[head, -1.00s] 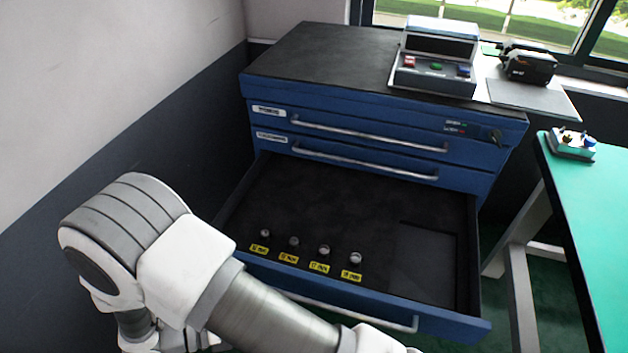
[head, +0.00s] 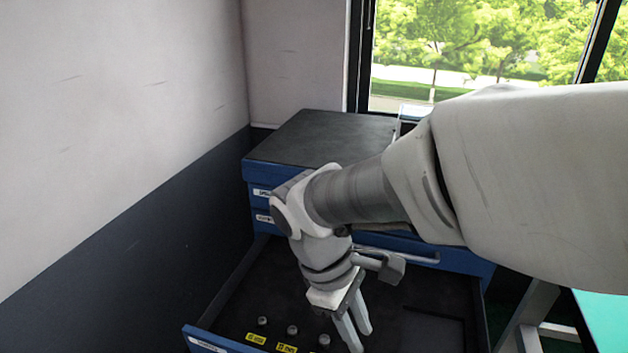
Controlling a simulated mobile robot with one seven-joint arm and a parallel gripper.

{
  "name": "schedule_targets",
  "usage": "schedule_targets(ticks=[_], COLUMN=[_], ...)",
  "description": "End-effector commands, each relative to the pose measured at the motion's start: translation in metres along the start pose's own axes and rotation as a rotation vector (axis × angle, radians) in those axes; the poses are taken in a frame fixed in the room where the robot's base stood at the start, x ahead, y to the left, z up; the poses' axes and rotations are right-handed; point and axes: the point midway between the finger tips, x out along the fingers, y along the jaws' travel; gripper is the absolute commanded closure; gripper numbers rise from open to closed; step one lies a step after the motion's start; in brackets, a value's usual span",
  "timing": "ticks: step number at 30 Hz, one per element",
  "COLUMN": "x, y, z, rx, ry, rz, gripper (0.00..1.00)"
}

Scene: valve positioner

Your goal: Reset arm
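My gripper (head: 356,335) points down over the open drawer, at the right of the small sockets. Its two fingers show a narrow gap between them and I see nothing held there. My arm reaches in from the right side and bends down at the wrist above the drawer. It hides much of the cabinet and part of the drawer.
The blue cabinet (head: 262,170) has its lower drawer (head: 237,283) pulled out. Small metal sockets (head: 292,330) stand in it behind yellow labels (head: 286,349). A wall (head: 120,130) is at the left. A green-topped table (head: 606,318) is at the lower right.

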Motion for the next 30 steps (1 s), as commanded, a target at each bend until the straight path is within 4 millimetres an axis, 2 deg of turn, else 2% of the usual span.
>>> schedule_targets(ticks=[1,9,21,24,30], x=[-0.006,-0.028,-0.051,-0.079,-0.121], y=[0.004,0.014,0.017,0.021,0.025], z=[0.011,0.057,0.106,0.115,0.129], rx=[0.091,0.549,1.082,1.089,1.085], ry=[0.056,0.332,0.681,0.683,0.681], rz=[-0.002,-0.011,-0.005,-0.010,-0.010], gripper=[0.70,0.70,0.70,0.70,0.70])
